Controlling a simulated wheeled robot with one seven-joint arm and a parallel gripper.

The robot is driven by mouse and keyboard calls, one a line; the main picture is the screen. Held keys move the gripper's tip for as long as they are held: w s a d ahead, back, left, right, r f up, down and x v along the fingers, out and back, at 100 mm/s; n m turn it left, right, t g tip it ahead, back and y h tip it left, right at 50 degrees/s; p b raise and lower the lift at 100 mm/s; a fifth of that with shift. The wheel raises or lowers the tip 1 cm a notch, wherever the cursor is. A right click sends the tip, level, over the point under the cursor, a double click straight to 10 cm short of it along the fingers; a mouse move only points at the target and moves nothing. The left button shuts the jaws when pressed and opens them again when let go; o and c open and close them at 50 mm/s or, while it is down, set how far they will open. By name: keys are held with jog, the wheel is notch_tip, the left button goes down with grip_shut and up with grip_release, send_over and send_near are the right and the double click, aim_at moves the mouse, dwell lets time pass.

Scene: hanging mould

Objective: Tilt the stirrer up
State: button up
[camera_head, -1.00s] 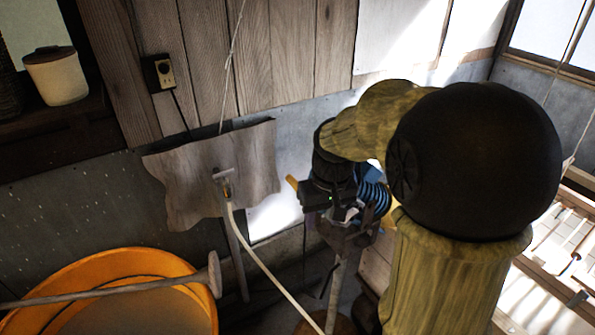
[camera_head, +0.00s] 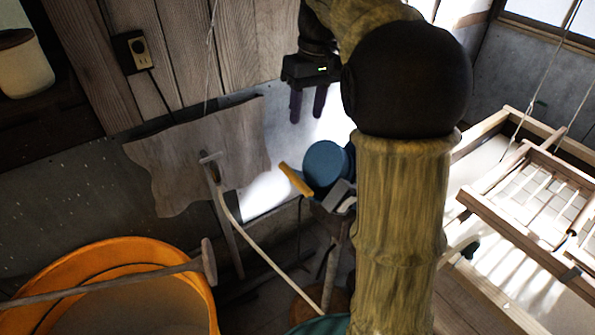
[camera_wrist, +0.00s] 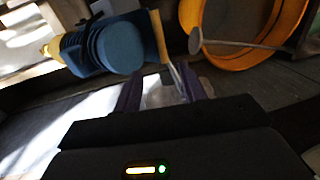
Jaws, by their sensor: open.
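A blue, round-ended motor unit (camera_head: 325,167), which looks like the stirrer, sits on a stand right of centre in the head view. A yellow handle (camera_head: 294,180) sticks out at its left. In the wrist view the blue unit (camera_wrist: 112,46) is at the upper left, with the yellow handle (camera_wrist: 159,36) on its right side. My gripper (camera_head: 308,118) is above the unit, apart from it, with its two dark fingers pointing down and spread. The fingers also show in the wrist view (camera_wrist: 162,82), with nothing held between them. My arm hides part of the unit's right side.
An orange tub (camera_head: 120,250) stands at the lower left, with a wooden pole (camera_head: 110,285) across it. A wooden frame (camera_head: 535,245) is at the right. A pale bar (camera_head: 262,250) runs up towards the board.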

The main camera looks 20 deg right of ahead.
aim_at(297, 176)
jog(key=f+p, duration=0.1)
jog(key=f, duration=0.4)
jog(key=a+f+p, duration=0.1)
jog(key=f, duration=0.5)
jog(key=a+f+p, duration=0.1)
jog(key=f, duration=0.5)
jog(key=shift+s+a+f, duration=0.1)
jog(key=shift+s+a, duration=0.05)
jog(key=shift+s, duration=0.1)
grip_shut()
